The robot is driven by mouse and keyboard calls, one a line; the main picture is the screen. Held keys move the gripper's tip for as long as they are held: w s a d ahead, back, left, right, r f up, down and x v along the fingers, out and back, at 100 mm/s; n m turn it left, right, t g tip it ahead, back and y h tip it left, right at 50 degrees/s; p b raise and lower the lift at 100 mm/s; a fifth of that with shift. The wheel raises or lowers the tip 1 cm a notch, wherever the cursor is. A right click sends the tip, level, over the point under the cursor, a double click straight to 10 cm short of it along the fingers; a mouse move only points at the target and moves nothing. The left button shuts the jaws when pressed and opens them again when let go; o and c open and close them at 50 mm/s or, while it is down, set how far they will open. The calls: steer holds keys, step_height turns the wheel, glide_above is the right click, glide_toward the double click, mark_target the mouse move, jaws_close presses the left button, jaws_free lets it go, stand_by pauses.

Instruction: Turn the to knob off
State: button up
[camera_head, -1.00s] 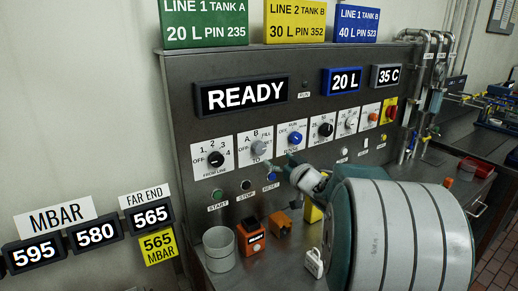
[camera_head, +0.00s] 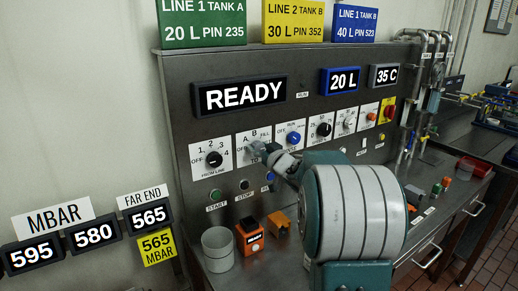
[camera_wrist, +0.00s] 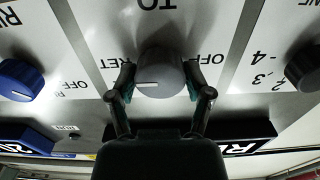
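The grey TO knob (camera_wrist: 160,75) sits on a white panel in the middle of the wrist view, which is upside down. Its white pointer line lies on the picture-left side, towards the RET label (camera_wrist: 108,65). The OFF label (camera_wrist: 206,59) is on the picture-right side. My gripper (camera_wrist: 160,84) has one finger on each side of the knob, and looks open around it. I cannot tell whether the fingers touch it. In the head view my gripper (camera_head: 265,152) is at the TO panel and hides most of the knob.
The FROM LINE knob (camera_head: 214,159) is left of the TO panel, and the blue RINSE knob (camera_head: 293,138) is right of it. Start and stop buttons are below. The READY display (camera_head: 240,95) is above.

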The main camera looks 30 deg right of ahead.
steer(key=shift+c, duration=1.3)
